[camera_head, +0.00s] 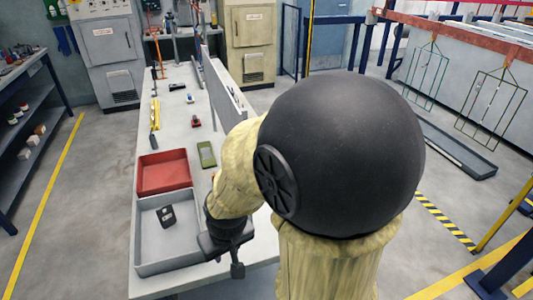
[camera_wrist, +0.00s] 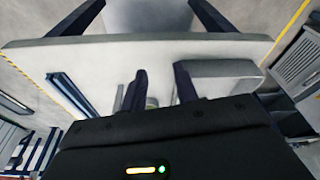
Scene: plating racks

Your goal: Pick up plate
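A small green plate-like piece (camera_head: 207,154) lies flat on the workbench, right of the red tray. A dark flat piece with small light marks (camera_head: 166,216) lies inside the grey tray. I cannot tell which is the task's plate. My gripper (camera_head: 237,268) hangs at the right side of the grey tray, partly hidden by my arm. In the wrist view its two dark fingers (camera_wrist: 157,88) stand apart, with a sliver of something greenish (camera_wrist: 152,102) low between them. Nothing is seen held; the area right behind the fingers is hidden by the gripper body.
The grey tray (camera_head: 140,240) and red tray (camera_head: 141,174) stand side by side on the workbench (camera_head: 180,130). Small tools lie farther back. A tall grey panel (camera_head: 222,88) runs along the bench's right side. Wire racks (camera_head: 428,75) hang at the right.

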